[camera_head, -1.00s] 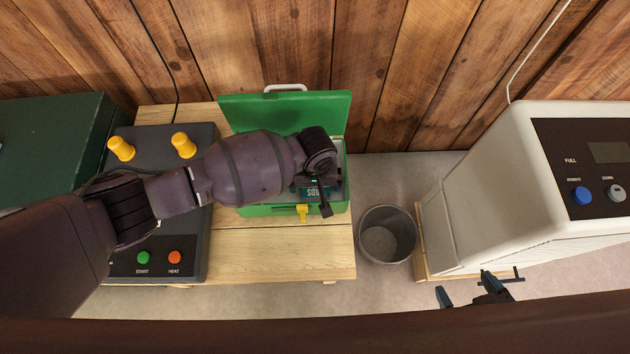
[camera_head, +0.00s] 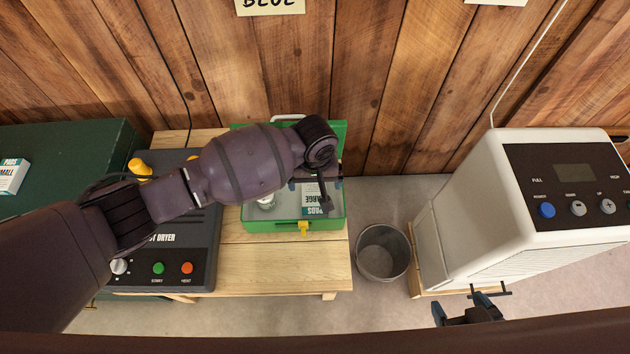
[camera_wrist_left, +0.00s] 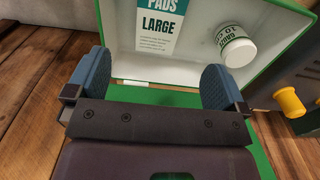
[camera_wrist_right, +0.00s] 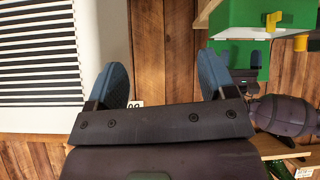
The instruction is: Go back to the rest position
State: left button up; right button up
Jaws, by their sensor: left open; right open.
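My left gripper (camera_head: 318,182) is open and empty above the open green box (camera_head: 262,222). It also shows in the left wrist view (camera_wrist_left: 155,82), with nothing between its fingers. My left arm hides part of the box in the head view. My right gripper (camera_head: 464,310) is open and empty in front of the white machine (camera_head: 465,200), and it also shows in the right wrist view (camera_wrist_right: 163,82).
A grey bin (camera_head: 382,253) stands on the floor between the wooden table (camera_head: 270,268) and the white machine. A dark dryer (camera_head: 200,262) with knobs and buttons is on the table's left. A small pack (camera_head: 12,176) lies on the dark green surface at far left.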

jog(key=shift+w+a+r, duration=0.1)
jog(key=shift+w+r, duration=0.05)
jog(key=shift+w, duration=0.1)
pick_arm(q)
jog(key=s+a+r+t+h+p, duration=0.25)
jog(key=s+h+p, duration=0.25)
jog(key=s, duration=0.5)
jog(key=s+a+r+t+y+p, duration=0.2)
jog(key=s+a+r+t+p, duration=0.1)
jog(key=s+a, duration=0.6)
jog(key=s+a+r+m+t+y+p, duration=0.1)
jog(key=s+a+r+t+y+p, duration=0.2)
jog(key=a, duration=1.4)
jog(key=s+r+t, duration=0.2)
jog(key=s+r, duration=0.2)
jog(key=s, duration=0.2)
jog(key=shift+s+a+r+p, duration=0.15)
jog(key=shift+s+r+p, duration=0.15)
jog(key=shift+p, duration=0.05)
pick_arm(e)
notch_tip(320, 180, up, 9)
jog(key=m+t, duration=0.1)
jog(key=shift+d, duration=0.2)
pick_arm(q)
jog(key=shift+t, duration=0.25)
pick_arm(e)
jog(key=shift+w+r+t, duration=0.3)
jog(key=shift+w+r, duration=0.15)
